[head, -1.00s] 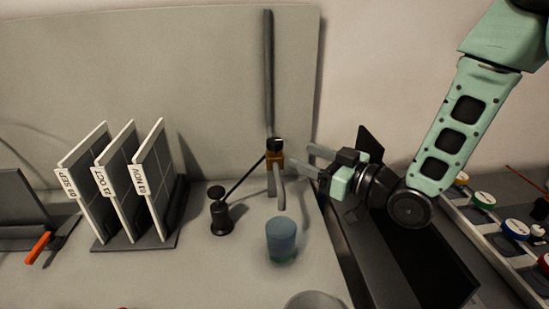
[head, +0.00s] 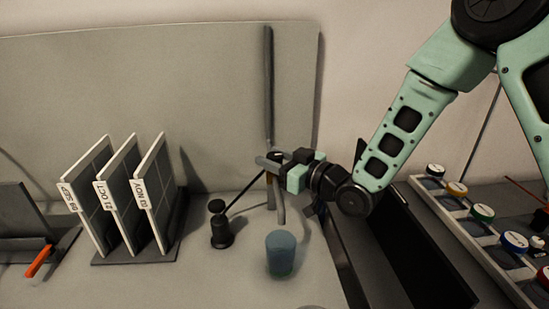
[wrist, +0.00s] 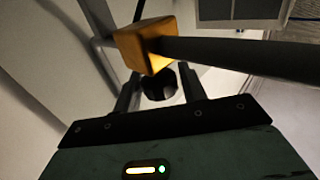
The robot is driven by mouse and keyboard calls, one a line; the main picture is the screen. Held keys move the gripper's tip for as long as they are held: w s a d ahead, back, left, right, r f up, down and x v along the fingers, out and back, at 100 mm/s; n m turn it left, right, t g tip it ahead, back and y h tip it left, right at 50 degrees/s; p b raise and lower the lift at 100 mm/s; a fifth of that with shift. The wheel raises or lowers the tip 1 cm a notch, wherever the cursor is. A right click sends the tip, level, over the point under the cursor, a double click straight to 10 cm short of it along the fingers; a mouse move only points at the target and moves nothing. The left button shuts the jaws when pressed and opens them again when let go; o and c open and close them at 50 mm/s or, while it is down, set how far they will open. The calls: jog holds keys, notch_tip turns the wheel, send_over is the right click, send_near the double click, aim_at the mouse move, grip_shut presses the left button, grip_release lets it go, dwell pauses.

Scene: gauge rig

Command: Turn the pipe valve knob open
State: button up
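The valve is a brass block on a grey vertical pipe (head: 268,90) in front of the panel. In the wrist view the brass block (wrist: 147,46) is close, with the round black knob (wrist: 158,83) beside it. My gripper (wrist: 160,92) has one finger on each side of the knob, with a gap visible on both sides; it looks open. In the head view my gripper (head: 270,160) reaches in from the right at valve height and hides the knob and most of the brass block.
A dark rod runs from the valve to a small black stand (head: 221,230). A blue cup (head: 281,253) stands below the spout (head: 281,205). Labelled upright panels (head: 130,200) stand left. A dark trough and a rack of coloured jars (head: 482,212) lie right.

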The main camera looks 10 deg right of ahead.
jog(key=c, duration=0.5)
jog(key=shift+n+g+y, duration=0.3)
jog(key=shift+g, duration=0.1)
jog(key=n+g+y, duration=0.2)
jog(key=g, duration=0.1)
jog(key=shift+w+d+n+g+b, duration=0.1)
jog(key=shift+n+g+b, duration=0.2)
jog(key=shift+n+b, duration=0.1)
jog(key=n+g+y+p, duration=0.1)
jog(key=n+g+y, duration=0.1)
jog(key=g, duration=0.3)
jog(key=shift+n, duration=0.8)
jog(key=n+g, duration=0.2)
jog(key=g, duration=0.2)
jog(key=n+g, duration=0.3)
jog(key=g, duration=0.1)
jog(key=shift+f+g, duration=0.1)
jog(key=shift+g, duration=0.2)
jog(key=shift+n+g+h+b, duration=0.45)
jog(key=shift+n+g+h, duration=0.3)
jog(key=shift+n+g, duration=0.5)
jog(key=shift+n+g+h+b, duration=0.4)
jog(key=shift+n+g+h, duration=0.45)
jog(key=shift+g, duration=0.7)
jog(key=shift+n+g, duration=0.3)
